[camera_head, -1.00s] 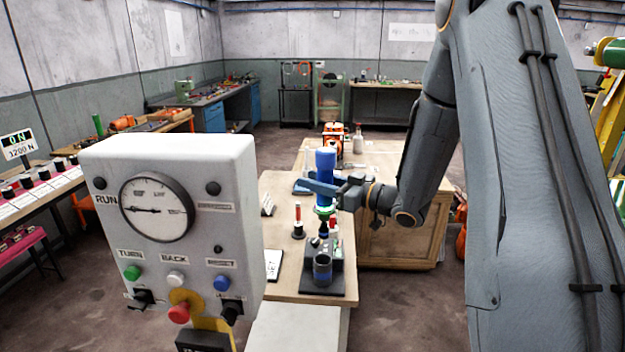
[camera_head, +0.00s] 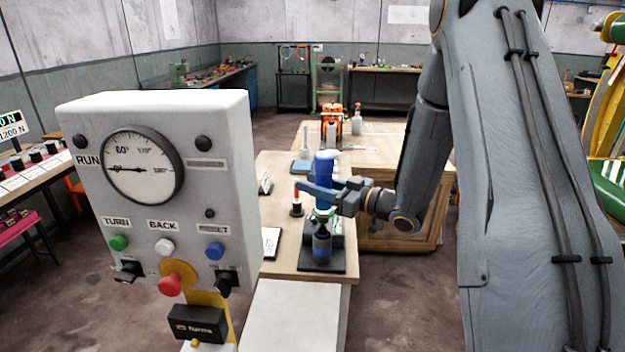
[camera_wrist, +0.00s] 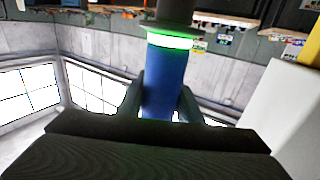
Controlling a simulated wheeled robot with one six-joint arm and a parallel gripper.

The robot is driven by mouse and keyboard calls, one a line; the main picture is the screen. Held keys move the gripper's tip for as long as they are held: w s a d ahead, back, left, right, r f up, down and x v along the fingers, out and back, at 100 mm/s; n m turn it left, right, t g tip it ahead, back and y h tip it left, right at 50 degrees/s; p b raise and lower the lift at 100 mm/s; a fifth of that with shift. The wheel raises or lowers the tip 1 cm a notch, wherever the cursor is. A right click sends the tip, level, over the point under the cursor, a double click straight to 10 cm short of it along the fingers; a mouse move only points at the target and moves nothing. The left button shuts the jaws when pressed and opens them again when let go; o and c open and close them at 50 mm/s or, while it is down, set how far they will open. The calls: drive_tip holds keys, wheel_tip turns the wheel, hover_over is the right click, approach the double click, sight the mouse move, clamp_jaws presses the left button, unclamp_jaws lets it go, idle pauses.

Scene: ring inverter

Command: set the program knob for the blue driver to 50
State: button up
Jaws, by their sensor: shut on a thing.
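My gripper (camera_head: 322,188) is shut on the blue driver (camera_head: 325,164), which is upright over the bench. In the wrist view the blue driver (camera_wrist: 163,88) sits between both fingers, with a lit green ring near its dark end. In the head view its lower end is at a dark cup (camera_head: 322,244) on a black stand; whether it is inside the cup I cannot tell. Black knobs on the grey control box (camera_head: 150,120) show at its lower left (camera_head: 128,271) and lower right (camera_head: 227,282). Their settings and small labels are unreadable, so I cannot tell which is the program knob.
The control box has a dial gauge (camera_head: 142,167), green, white, blue and red buttons. Several black knobs stand on the left bench (camera_head: 22,163). A red-topped tool (camera_head: 297,200) stands beside the driver.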

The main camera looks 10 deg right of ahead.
sight(314, 208)
wheel_tip(314, 208, down, 7)
drive_tip(key=b, duration=0.3)
drive_tip(key=shift+b, duration=0.35)
drive_tip(key=shift+f, duration=0.2)
idle(0.6)
drive_tip(key=o, duration=1.2)
drive_tip(key=shift+o, duration=0.5)
drive_tip(key=shift+s+d+f, duration=0.1)
